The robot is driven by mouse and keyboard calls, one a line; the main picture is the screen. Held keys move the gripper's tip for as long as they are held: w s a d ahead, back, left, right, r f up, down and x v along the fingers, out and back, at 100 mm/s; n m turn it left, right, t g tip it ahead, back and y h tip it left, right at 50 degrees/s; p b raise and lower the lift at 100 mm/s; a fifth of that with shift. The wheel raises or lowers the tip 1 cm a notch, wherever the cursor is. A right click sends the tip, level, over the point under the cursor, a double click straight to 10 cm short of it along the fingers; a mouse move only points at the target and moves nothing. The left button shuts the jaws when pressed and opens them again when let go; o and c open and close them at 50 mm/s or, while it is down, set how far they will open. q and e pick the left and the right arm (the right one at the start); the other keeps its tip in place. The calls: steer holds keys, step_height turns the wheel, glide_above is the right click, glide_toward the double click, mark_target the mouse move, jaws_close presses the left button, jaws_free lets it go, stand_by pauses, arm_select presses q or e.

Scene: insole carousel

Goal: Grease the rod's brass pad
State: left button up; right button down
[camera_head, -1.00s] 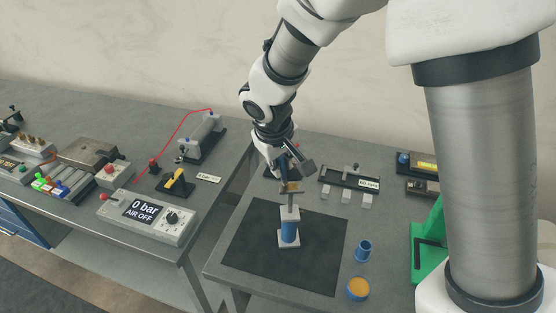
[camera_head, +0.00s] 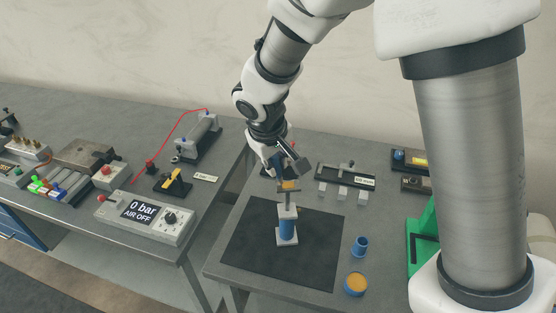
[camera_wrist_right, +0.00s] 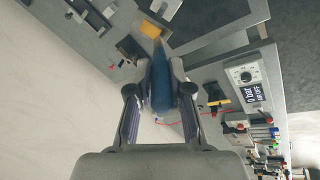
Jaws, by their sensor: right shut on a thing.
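A blue cylinder (camera_head: 287,228) stands upright on the black mat, with a thin metal rod (camera_head: 288,199) rising from it. A flat brass-coloured pad (camera_head: 290,186) sits at the rod's top, and a yellowish square, probably the same pad, shows in the wrist view (camera_wrist_right: 150,28). My right gripper (camera_head: 281,172) is just above the pad. It is shut on a blue-handled tool (camera_wrist_right: 160,85), whose narrow end points toward the yellowish square. I cannot tell whether they touch. A round pot with amber contents (camera_head: 356,284) stands at the mat's right. My left gripper is not in view.
A blue cup (camera_head: 361,246) stands behind the pot. A small rack (camera_head: 347,176) with hanging clear tabs is behind the mat (camera_head: 252,259). A green stand (camera_head: 421,229) is at the right. On the left table, an air controller (camera_head: 147,216) reads 0 bar.

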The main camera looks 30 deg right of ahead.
steer(key=r+p, duration=0.3)
steer(key=r, duration=0.2)
steer(key=shift+d, duration=0.2)
step_height(320, 180, up, 2)
steer(key=shift+w+a+r+p, duration=0.1)
steer(key=shift+a+r+p, duration=0.05)
steer(key=shift+p, duration=0.9)
steer(key=shift+r+p, duration=0.35)
steer(key=shift+p, duration=0.05)
